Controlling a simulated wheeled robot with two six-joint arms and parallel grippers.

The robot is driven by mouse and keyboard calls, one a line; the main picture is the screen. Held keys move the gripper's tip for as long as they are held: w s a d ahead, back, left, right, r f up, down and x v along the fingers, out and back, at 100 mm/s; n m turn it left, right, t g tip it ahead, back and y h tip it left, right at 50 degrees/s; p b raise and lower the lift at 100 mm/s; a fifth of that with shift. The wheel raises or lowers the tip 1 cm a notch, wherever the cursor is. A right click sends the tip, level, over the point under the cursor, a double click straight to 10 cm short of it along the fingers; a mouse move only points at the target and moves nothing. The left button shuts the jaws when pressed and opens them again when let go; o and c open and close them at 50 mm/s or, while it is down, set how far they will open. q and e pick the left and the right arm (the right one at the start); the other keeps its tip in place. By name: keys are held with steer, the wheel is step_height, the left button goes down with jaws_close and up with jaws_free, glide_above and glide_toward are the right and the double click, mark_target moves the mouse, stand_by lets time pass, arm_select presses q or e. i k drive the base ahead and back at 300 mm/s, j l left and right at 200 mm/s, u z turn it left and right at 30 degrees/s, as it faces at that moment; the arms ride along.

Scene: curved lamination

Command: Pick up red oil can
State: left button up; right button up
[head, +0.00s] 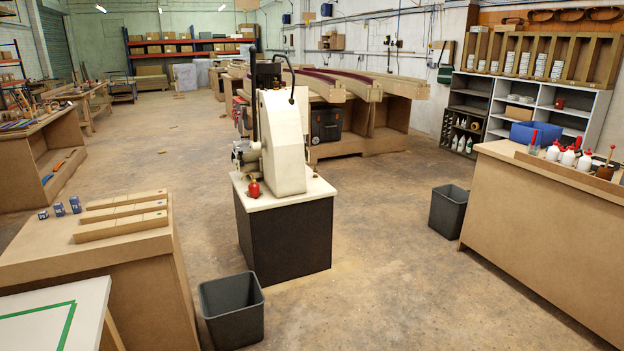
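Neither of my grippers shows in the head view.
A grey bin (232,312) stands in front of the pedestal, and another bin (449,208) is to its right. A wooden bench (110,270) with blocks is at left, and a counter (545,230) with bottles is at right. Open floor (390,260) lies between pedestal and counter.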

mark_target(254, 188)
steer(key=i, duration=1.9)
